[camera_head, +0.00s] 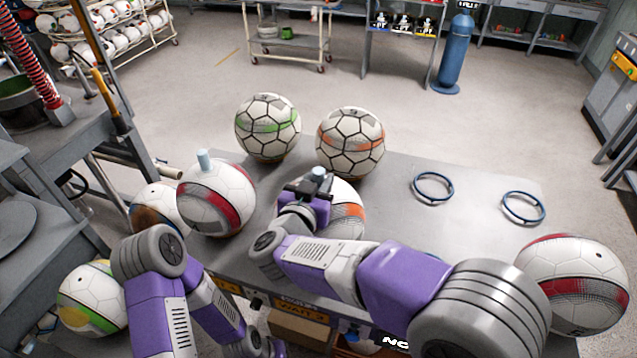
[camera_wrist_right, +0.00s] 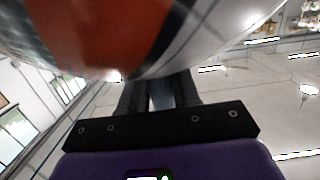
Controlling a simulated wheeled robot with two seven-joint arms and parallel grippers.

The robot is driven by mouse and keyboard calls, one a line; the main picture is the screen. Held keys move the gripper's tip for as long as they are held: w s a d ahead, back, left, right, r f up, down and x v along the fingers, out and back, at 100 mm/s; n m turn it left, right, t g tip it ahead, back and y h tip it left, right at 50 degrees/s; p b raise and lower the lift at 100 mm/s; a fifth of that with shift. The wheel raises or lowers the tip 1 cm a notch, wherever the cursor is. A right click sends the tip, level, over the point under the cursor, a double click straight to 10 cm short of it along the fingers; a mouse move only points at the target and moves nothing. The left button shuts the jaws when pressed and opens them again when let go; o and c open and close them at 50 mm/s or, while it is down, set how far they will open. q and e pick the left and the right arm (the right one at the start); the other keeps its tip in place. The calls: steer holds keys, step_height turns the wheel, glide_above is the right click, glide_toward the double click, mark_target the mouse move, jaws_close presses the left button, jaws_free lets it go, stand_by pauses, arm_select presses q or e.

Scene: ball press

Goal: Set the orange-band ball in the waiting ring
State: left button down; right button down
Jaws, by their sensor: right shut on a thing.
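The orange-band ball (camera_head: 347,212) is white with an orange patch and sits behind my right forearm in the head view, partly hidden by it. My right gripper (camera_head: 313,184) is shut on the pale blue stem (camera_head: 319,172) at the top of this ball. In the right wrist view, the ball (camera_wrist_right: 120,35) fills the top, close to my gripper's fingers (camera_wrist_right: 158,92). I cannot tell whether the ball touches the table. My left gripper is out of view.
A second orange-banded ball (camera_head: 350,142) and a green-banded ball (camera_head: 267,127) stand at the table's back. A red-banded ball (camera_head: 215,200) with a stem stands left, another red-banded ball (camera_head: 570,285) right. The grey table (camera_head: 470,230) is clear around the rings.

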steer(key=shift+f, duration=0.15)
steer(key=c, duration=0.8)
jaws_free()
steer(key=shift+r, duration=0.3)
steer(key=p+v, duration=0.1)
steer(key=v, duration=1.1)
steer(key=shift+p, duration=0.3)
steer(key=shift+f, duration=0.2)
